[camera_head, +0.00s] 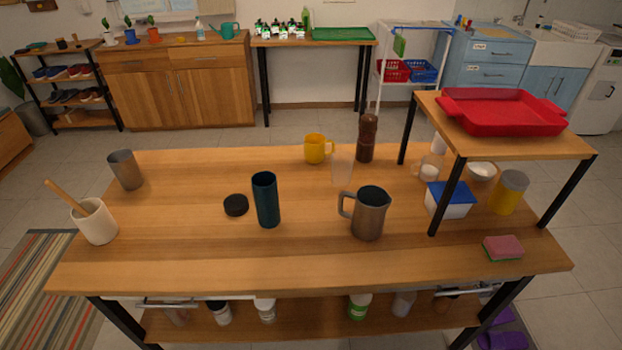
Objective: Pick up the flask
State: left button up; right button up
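A dark teal, tall cylindrical flask (266,203) stands upright near the middle of the wooden table, with its top open. A round black lid (236,205) lies on the table just left of it, apart from it. A clear glass vessel (430,170) stands under the small raised shelf at the right; its shape is hard to make out. Neither of my grippers shows in the head view.
The wooden table (190,255) has a clear front strip. A metal pitcher (371,214) stands right of the flask, with a faint clear glass (342,168), yellow mug (317,149) and brown grinder (367,138) behind. A white crock (95,222) and metal cup (126,170) stand left.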

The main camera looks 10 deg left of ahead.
aim_at(263, 183)
jog(key=i+l+u, duration=0.1)
jog(key=l, duration=0.25)
jog(key=i+l+u, duration=0.15)
jog(key=l, duration=0.25)
jog(key=i+l+u, duration=0.1)
jog(key=l, duration=0.3)
jog(key=i+l+u, duration=0.1)
jog(key=l, duration=0.3)
jog(key=i, duration=0.1)
